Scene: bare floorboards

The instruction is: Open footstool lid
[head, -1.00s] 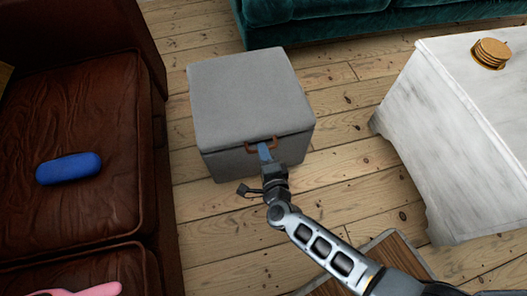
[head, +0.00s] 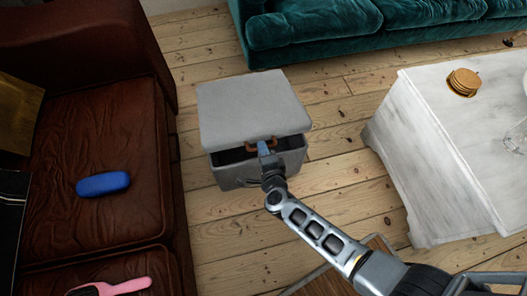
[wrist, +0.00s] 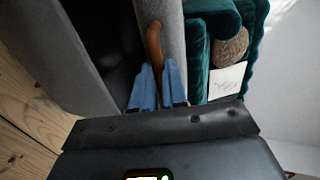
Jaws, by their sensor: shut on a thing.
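The grey footstool (head: 235,177) stands on the floorboards in the head view. Its lid (head: 250,108) is tilted partly up, with a dark gap between it and the box at the front. A brown handle (head: 250,147) sits on the lid's front edge. My gripper (head: 263,149) is at that handle. In the wrist view, the blue fingers of my gripper (wrist: 159,88) are shut on the brown handle (wrist: 154,45), with the grey lid (wrist: 172,35) beyond and the dark inside of the box to the left.
A brown leather sofa (head: 100,140) with a blue case (head: 102,184) and a pink brush (head: 112,287) is on the left. A teal sofa (head: 315,30) stands behind. A white table (head: 430,160) is on the right. Bare floor lies between footstool and table.

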